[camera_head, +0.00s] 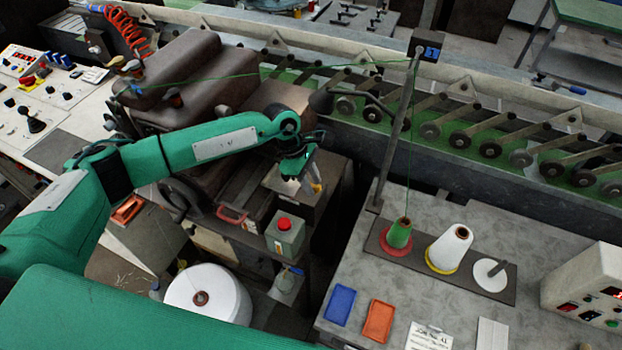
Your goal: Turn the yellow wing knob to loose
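My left arm reaches in from the left, and its gripper (304,180) points down over a grey box-like housing (283,198) beside the dark brown machine. A small yellowish piece (317,187), possibly the yellow wing knob, shows right at the fingertips. It is too small, and too much covered by the gripper, to read its shape or which way it is turned. I cannot tell whether the fingers touch it or are closed on it. My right gripper is not in view.
A thin green thread runs above the arm to a post (398,130). A grey table (450,300) with thread cones is at the right. A roller conveyor (470,120) runs behind.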

